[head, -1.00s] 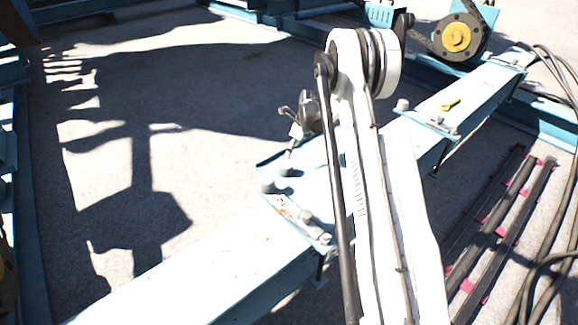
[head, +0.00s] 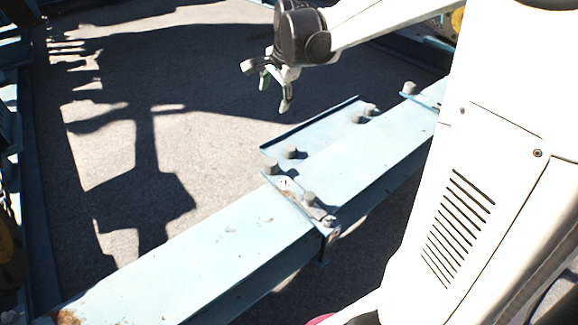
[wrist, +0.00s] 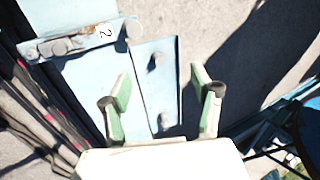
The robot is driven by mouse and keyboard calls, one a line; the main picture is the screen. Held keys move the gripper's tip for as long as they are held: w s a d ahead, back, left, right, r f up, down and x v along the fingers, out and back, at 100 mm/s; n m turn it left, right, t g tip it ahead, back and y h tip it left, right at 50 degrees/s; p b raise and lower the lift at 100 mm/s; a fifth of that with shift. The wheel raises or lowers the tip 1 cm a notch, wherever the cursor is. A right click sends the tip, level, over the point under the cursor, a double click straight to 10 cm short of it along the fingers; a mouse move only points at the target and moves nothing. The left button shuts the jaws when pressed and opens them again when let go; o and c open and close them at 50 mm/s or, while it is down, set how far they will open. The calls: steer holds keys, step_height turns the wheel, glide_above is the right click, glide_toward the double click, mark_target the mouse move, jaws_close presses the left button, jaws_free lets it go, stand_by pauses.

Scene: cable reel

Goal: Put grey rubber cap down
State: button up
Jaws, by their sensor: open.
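My gripper (head: 267,86) is open and empty, held above and behind the blue beam in the head view. Its green fingers stand wide apart in the wrist view (wrist: 160,80). Several grey rubber caps sit on the beam and its side plate. Two are at the plate's near end, one at the rear (head: 290,152) and one at the corner (head: 270,165). I cannot tell which cap the task means.
The light-blue beam (head: 220,245) crosses diagonally, with a raised plate (head: 325,130) along its far side. My white arm covers the right side.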

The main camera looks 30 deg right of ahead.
steer(key=s+a+r+n+t, duration=0.1)
steer(key=s+a+r+n, duration=0.2)
steer(key=s, duration=0.4)
steer(key=s+a+r+n, duration=0.2)
steer(key=s+a+n, duration=0.2)
steer(key=s, duration=0.4)
steer(key=s+a+f+n+t, duration=0.1)
steer(key=s+a+f+n, duration=0.2)
steer(key=s+n, duration=0.5)
steer(key=s, duration=0.4)
steer(key=shift+s+t, duration=0.3)
steer(key=shift+s, duration=0.1)
step_height(320, 180, up, 14)
steer(key=p, duration=1.4)
